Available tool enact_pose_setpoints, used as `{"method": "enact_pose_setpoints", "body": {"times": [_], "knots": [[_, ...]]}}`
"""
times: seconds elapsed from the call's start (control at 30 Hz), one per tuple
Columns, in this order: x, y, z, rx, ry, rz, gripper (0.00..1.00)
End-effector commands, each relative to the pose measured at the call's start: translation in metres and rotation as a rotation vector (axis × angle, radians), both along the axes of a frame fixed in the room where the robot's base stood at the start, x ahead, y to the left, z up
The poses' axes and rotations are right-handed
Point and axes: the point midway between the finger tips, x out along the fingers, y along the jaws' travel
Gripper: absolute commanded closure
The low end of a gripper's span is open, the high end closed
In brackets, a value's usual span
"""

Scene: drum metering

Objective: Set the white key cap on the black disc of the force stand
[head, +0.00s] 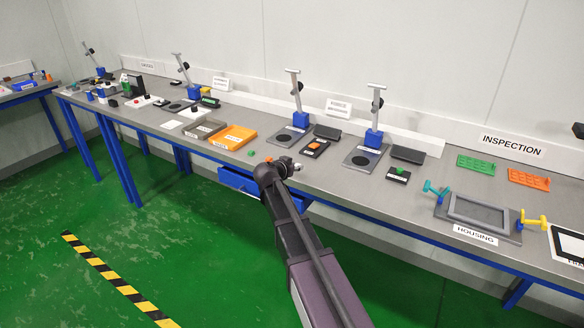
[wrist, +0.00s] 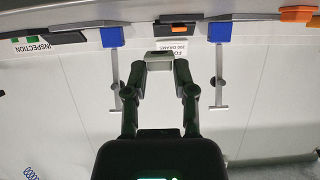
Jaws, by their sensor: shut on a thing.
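In the wrist view my gripper (wrist: 163,63) is shut on a pale grey-white block, the key cap (wrist: 160,56), held between both fingertips. In the head view my gripper (head: 291,167) is over the bench's front part, and the cap is too small to make out clearly. Two force stands are near it, each with a blue block and an upright post. The left stand (head: 302,121) has a black disc (head: 284,137) on its grey base. The right stand (head: 374,138) has a black disc (head: 361,160) too. My gripper is in front of both, apart from the discs.
Small black boxes with an orange key (head: 315,146) and a green key (head: 399,170) stand beside the stands. An orange tray (head: 233,137) and a grey tray (head: 204,129) are to the left. A green piece (head: 251,153) lies near the front edge. The housing fixture (head: 478,214) is right.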

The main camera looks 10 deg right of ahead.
Motion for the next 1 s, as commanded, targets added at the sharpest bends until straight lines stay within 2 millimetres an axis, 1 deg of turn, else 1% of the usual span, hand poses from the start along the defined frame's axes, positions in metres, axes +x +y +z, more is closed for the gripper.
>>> {"method": "enact_pose_setpoints", "body": {"times": [0.03, 0.1, 0.2, 0.3, 0.63, 0.73, 0.87, 0.97, 1.0], "knots": [[0.014, -0.001, -0.002, 0.000, 0.000, 0.000, 0.83], [0.023, -0.001, -0.003, 0.000, 0.000, 0.000, 0.83], [0.032, -0.002, -0.003, 0.000, 0.000, 0.000, 0.83], [0.036, -0.002, -0.004, 0.000, 0.000, 0.000, 0.83], [0.036, -0.002, -0.003, 0.000, 0.000, 0.000, 0.83], [0.039, -0.002, -0.004, 0.000, 0.000, 0.000, 0.83], [0.050, -0.003, -0.005, 0.000, 0.000, 0.000, 0.83], [0.065, -0.004, -0.007, 0.000, 0.000, 0.000, 0.83], [0.067, -0.004, -0.010, 0.001, 0.001, 0.000, 0.83]]}}
